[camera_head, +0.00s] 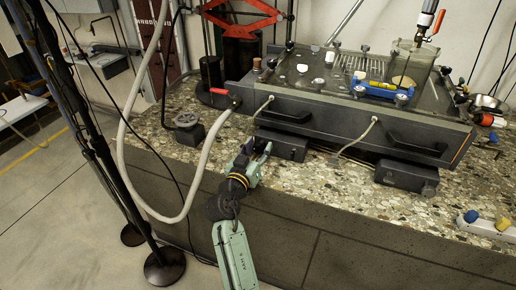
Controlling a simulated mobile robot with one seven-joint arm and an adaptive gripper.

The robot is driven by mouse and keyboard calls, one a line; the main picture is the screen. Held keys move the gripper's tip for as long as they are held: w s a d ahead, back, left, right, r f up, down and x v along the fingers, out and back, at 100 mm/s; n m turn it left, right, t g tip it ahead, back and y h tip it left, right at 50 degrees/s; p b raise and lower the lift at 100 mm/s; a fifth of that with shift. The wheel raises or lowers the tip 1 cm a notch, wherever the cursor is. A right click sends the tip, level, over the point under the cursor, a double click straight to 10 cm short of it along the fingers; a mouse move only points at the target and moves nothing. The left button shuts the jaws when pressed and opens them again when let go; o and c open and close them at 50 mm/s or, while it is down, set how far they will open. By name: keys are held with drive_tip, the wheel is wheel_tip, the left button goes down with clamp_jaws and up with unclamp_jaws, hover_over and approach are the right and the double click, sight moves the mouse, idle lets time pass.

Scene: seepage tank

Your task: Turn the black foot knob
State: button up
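The dark seepage tank (340,128) stands on a pebble-topped bench, on black block-shaped feet. The left foot (285,146) sits under the tank's front left, and the right foot (407,176) is further right. A small black knob (263,145) seems to show at the left end of the left foot, partly covered by my gripper. My pale green gripper (257,156) is right at this end of the foot, reaching in from the front. Its fingertips are small and dark here. I cannot tell whether they touch the knob or are closed around it.
A grey hose (203,150) loops down past the bench's front edge, just left of my arm. A small black round-topped fitting (188,127) stands left of the tank. A power strip (486,226) lies at the right. Bare benchtop (330,190) lies right of my gripper.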

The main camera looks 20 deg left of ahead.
clamp_jaws()
drive_tip(key=shift+n, duration=0.3)
drive_tip(key=n, duration=0.2)
drive_tip(key=shift+n, duration=0.4)
drive_tip(key=n+p, duration=0.1)
drive_tip(key=n, duration=0.2)
drive_tip(key=shift+a+n+p, duration=0.1)
drive_tip(key=shift+n+p, duration=0.2)
drive_tip(key=n+p, duration=0.2)
drive_tip(key=n, duration=0.4)
drive_tip(key=shift+p, duration=0.3)
drive_tip(key=shift+f, duration=0.1)
drive_tip(key=shift+o, duration=1.3)
unclamp_jaws()
